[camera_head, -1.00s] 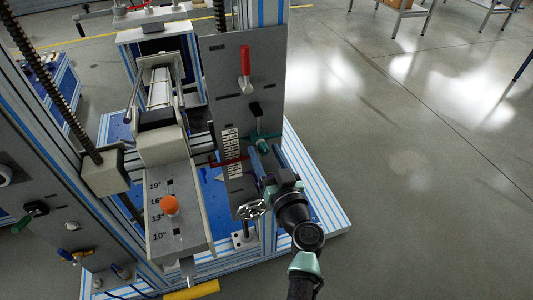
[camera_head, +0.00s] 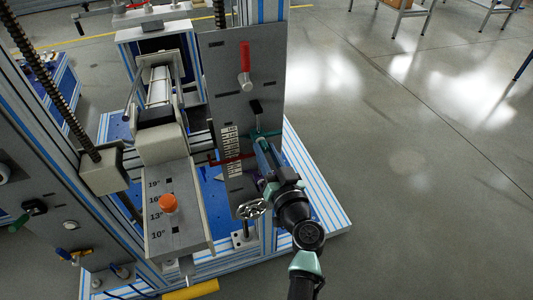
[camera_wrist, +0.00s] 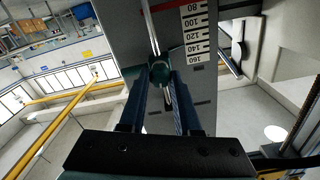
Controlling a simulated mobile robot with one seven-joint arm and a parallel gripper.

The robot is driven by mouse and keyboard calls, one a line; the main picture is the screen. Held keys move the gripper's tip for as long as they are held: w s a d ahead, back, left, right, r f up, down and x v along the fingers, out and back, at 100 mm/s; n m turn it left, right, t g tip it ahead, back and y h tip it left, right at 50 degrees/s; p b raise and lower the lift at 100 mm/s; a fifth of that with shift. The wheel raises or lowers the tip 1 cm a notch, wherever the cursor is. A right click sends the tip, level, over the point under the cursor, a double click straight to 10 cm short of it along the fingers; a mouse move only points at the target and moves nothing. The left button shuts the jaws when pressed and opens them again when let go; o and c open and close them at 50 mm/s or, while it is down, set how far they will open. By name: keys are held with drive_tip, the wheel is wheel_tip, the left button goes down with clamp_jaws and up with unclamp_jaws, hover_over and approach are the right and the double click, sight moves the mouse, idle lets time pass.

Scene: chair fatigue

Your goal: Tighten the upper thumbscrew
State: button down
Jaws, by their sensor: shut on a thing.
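A green thumbscrew (camera_head: 262,134) sits on the upright grey plate (camera_head: 228,90), beside the printed scale. My gripper (camera_head: 263,147) reaches up to it from the lower right, its two dark blue fingers close together. In the wrist view the green thumbscrew (camera_wrist: 159,70) lies between the fingertips of my gripper (camera_wrist: 158,80), which is shut on it. A metal rod runs upward from it in that view. The fingers partly hide the thumbscrew in both views, and its turn angle is hard to tell.
A red handle (camera_head: 245,72) and a black-tipped lever (camera_head: 256,107) stand above on the plate. A red pointer (camera_head: 228,160) crosses the scale (camera_wrist: 196,30). A handwheel (camera_head: 251,208) is below my gripper. An orange knob (camera_head: 169,203) is at left. Open floor lies right.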

drive_tip(key=m+b, duration=0.2)
drive_tip(key=m, duration=0.4)
drive_tip(key=shift+f, duration=0.15)
drive_tip(key=m, duration=0.5)
drive_tip(key=shift+m, duration=0.3)
drive_tip(key=m, duration=0.5)
drive_tip(key=shift+m+p, duration=0.3)
drive_tip(key=shift+p, duration=0.05)
drive_tip(key=m+p, duration=0.1)
drive_tip(key=m, duration=0.4)
drive_tip(key=shift+p, duration=0.3)
drive_tip(key=shift+m, duration=0.3)
drive_tip(key=c, duration=0.6)
unclamp_jaws()
drive_tip(key=shift+s, duration=0.1)
